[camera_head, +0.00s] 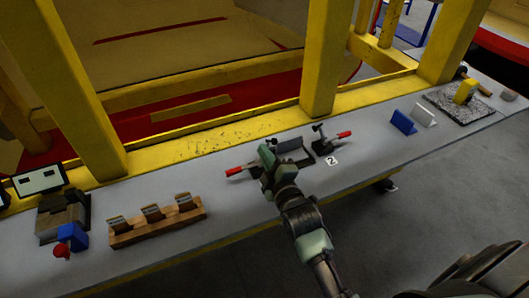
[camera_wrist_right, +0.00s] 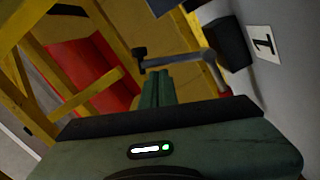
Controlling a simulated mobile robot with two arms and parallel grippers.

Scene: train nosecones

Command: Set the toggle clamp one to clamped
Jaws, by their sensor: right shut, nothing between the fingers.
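Toggle clamp one (camera_head: 235,171) shows in the head view as a red handle lying low and pointing left; my right gripper hides most of its body. In the right wrist view a grey metal bar of the clamp (camera_wrist_right: 182,60) with a black tip runs just beyond my fingers, beside the "1" label (camera_wrist_right: 263,44). My right gripper (camera_head: 268,156) is over the clamp; its green fingers (camera_wrist_right: 157,88) are shut and empty, close to the bar. I cannot tell whether they touch it. My left gripper is out of view.
Toggle clamp two (camera_head: 323,146), with a red handle to the right, stands beside a dark block (camera_head: 292,151). A wooden rack (camera_head: 156,229) is at left, blue and white plates (camera_head: 403,122) at right. Yellow posts (camera_head: 325,62) rise behind the bench.

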